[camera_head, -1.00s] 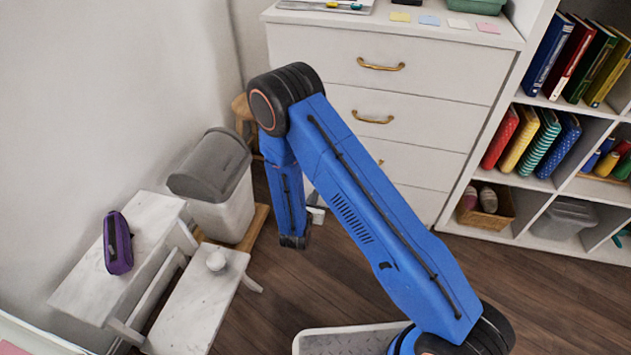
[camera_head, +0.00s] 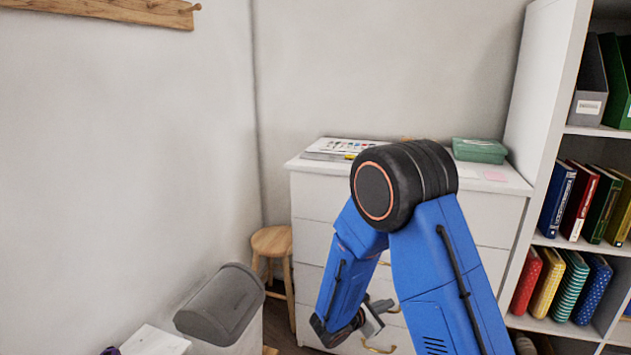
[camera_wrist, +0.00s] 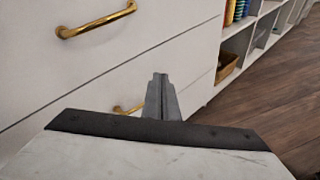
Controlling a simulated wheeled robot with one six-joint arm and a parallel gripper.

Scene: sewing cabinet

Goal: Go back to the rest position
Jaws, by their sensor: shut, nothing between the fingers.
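My gripper (camera_wrist: 163,96) is shut and empty in the wrist view, its two grey fingers pressed together. It hangs in front of the white drawer cabinet (camera_wrist: 50,92), with a gold handle (camera_wrist: 97,18) at the upper left and another handle (camera_wrist: 132,108) partly hidden behind the gripper. In the head view my blue arm is folded with its black elbow high, and the gripper (camera_head: 378,312) is low at its end, in front of the cabinet (camera_head: 310,218). The arm covers much of the cabinet front there.
A shelf unit (camera_head: 549,110) with books and binders stands at the right. A grey-lidded bin (camera_head: 222,303) and a wooden stool (camera_head: 272,240) are left of the cabinet. A green box (camera_head: 479,151) sits on the cabinet top. Wooden floor (camera_wrist: 268,110) is open at the right of the wrist view.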

